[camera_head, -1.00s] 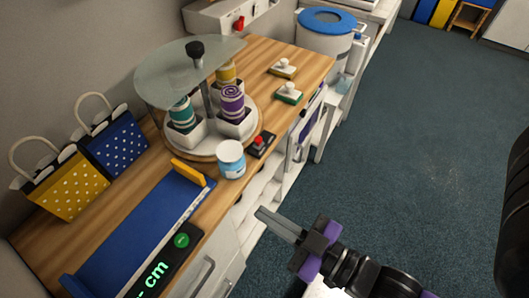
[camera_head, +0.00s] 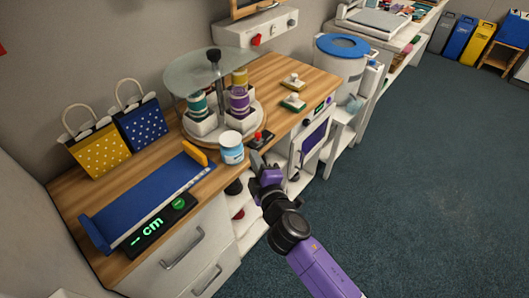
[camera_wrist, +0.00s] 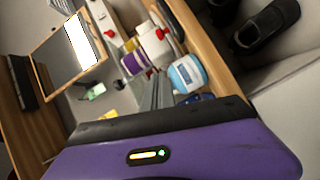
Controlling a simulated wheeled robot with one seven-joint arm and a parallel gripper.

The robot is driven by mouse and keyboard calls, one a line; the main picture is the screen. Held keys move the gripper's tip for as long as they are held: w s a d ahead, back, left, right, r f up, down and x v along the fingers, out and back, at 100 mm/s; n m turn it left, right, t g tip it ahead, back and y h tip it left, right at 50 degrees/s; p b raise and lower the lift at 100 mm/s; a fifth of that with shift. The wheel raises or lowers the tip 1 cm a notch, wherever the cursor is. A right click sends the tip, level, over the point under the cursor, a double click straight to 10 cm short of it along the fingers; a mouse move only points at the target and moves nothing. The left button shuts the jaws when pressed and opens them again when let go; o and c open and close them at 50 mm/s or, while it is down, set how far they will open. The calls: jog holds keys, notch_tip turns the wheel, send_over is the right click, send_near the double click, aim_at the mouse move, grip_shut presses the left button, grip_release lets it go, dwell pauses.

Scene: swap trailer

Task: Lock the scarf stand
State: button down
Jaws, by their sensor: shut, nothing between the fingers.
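The scarf stand is a round wooden turntable with a clear disc top (camera_head: 190,75) and a black knob (camera_head: 212,56) on its post. It holds rolled teal (camera_head: 197,104), purple (camera_head: 239,101) and yellow (camera_head: 240,77) scarves in white cups. A small black block with a red-tipped lever (camera_head: 258,136) sits at the front right edge of its base. My gripper (camera_head: 256,160) is shut and empty, at the counter's front edge just below that block in the picture. In the wrist view its fingers (camera_wrist: 155,95) point toward the stand; contact cannot be told.
A white-and-blue jar (camera_head: 231,149) stands left of my fingers, also seen in the wrist view (camera_wrist: 187,74). A blue measuring tray (camera_head: 150,200) lies at front left. Two gift bags (camera_head: 100,147) stand behind it.

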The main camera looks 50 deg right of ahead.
aim_at(264, 144)
jog(key=shift+s+d+f+n+g+h, duration=0.5)
jog(key=shift+s+d+f, duration=0.2)
jog(key=shift+s+f, duration=0.3)
jog(key=p+x, duration=0.1)
jog(key=x, duration=0.9)
jog(key=shift+r, duration=0.1)
jog(key=shift+w+d+p, duration=0.1)
jog(key=shift+d+p, duration=0.4)
jog(key=shift+d, duration=1.3)
